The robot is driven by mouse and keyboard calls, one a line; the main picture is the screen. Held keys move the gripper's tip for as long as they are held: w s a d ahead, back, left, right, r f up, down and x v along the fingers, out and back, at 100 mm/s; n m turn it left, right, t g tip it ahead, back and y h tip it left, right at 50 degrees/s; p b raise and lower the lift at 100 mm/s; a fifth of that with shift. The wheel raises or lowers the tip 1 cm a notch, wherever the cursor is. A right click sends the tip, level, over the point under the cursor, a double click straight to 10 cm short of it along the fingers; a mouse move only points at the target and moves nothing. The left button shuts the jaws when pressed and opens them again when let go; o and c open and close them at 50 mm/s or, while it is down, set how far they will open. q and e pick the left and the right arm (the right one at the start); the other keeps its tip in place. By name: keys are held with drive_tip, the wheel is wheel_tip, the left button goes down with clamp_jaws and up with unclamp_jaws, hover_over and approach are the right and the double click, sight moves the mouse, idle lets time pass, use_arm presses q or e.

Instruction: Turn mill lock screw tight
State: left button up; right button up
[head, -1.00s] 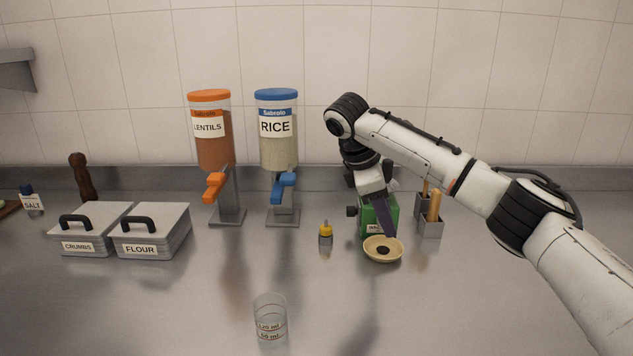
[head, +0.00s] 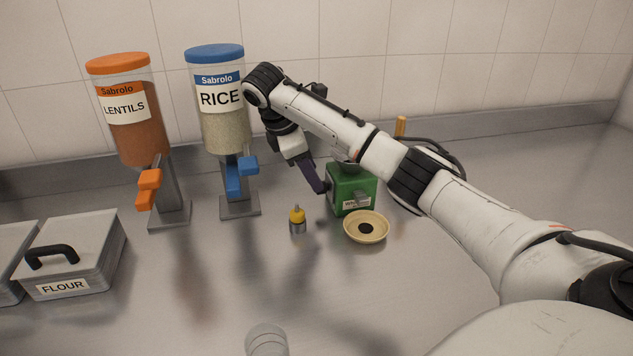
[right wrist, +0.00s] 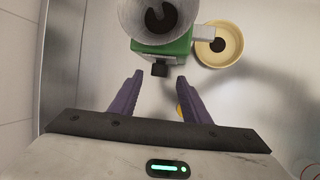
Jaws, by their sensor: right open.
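The black lock screw (right wrist: 160,69) sticks out of the mill's side toward my right gripper. My right gripper (right wrist: 159,77) is open, its purple fingers on either side of the screw's line, tips about level with the knob. In the head view the right gripper (head: 321,189) is left of the mill and the screw is mostly hidden. My left gripper is not in view.
A cream bowl (head: 366,228) stands in front of the mill. A small yellow-topped bottle (head: 297,221) stands close to the left of it. The rice dispenser (head: 220,115) and lentils dispenser (head: 132,115) are further left. A glass (head: 266,341) is near the front.

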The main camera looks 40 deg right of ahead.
drive_tip(key=x, duration=0.4)
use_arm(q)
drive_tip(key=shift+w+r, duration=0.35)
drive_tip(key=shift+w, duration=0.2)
use_arm(e)
drive_tip(key=shift+f, duration=0.25)
drive_tip(key=shift+c, duration=0.4)
drive_tip(key=c, duration=1)
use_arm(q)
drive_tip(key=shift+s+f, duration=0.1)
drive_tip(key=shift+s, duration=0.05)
use_arm(e)
drive_tip(key=shift+o, duration=0.2)
